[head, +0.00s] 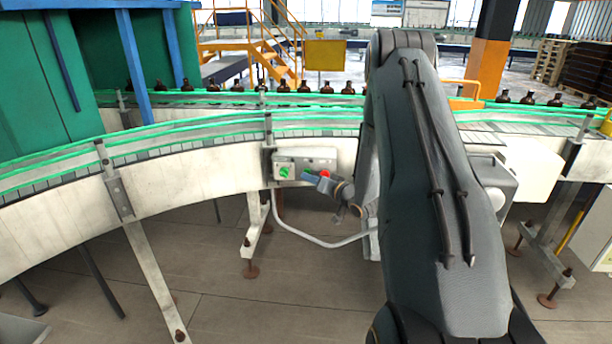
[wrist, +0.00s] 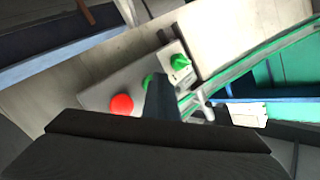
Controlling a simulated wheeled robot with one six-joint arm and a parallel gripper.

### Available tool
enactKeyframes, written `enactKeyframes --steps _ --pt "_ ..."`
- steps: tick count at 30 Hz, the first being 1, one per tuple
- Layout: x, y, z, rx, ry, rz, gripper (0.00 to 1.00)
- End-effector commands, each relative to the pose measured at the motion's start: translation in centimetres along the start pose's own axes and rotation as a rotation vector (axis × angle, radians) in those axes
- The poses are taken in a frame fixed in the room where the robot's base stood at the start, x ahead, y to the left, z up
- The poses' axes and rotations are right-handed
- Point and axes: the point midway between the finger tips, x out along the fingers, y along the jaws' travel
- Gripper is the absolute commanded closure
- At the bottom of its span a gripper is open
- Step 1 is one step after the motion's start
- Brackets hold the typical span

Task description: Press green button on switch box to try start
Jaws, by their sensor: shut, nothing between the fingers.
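The switch box (head: 318,155) is a grey box on the side of the conveyor. It carries a green rotary switch (head: 285,172) on a pale plate at its left and a red button (head: 325,175) at its right. The green button (wrist: 148,81) sits between them in the wrist view, partly hidden behind my gripper. My gripper (head: 307,176) is shut and empty, its tip in front of the box at the green button. I cannot tell whether the tip touches the button. The wrist view also shows the red button (wrist: 121,104) and the green rotary switch (wrist: 180,62).
A conveyor leg (head: 256,225) and a pale cable (head: 300,234) are below the box. Open floor (head: 240,310) lies in front.

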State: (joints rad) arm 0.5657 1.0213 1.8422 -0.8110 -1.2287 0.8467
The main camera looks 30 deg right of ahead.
Motion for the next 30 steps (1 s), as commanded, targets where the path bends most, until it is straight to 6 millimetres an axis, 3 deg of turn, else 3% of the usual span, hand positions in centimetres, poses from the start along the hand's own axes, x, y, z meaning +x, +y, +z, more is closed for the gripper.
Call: enactKeyframes --steps 30 --pt "-1.1 -0.8 0.8 0.000 0.001 0.000 1.00"
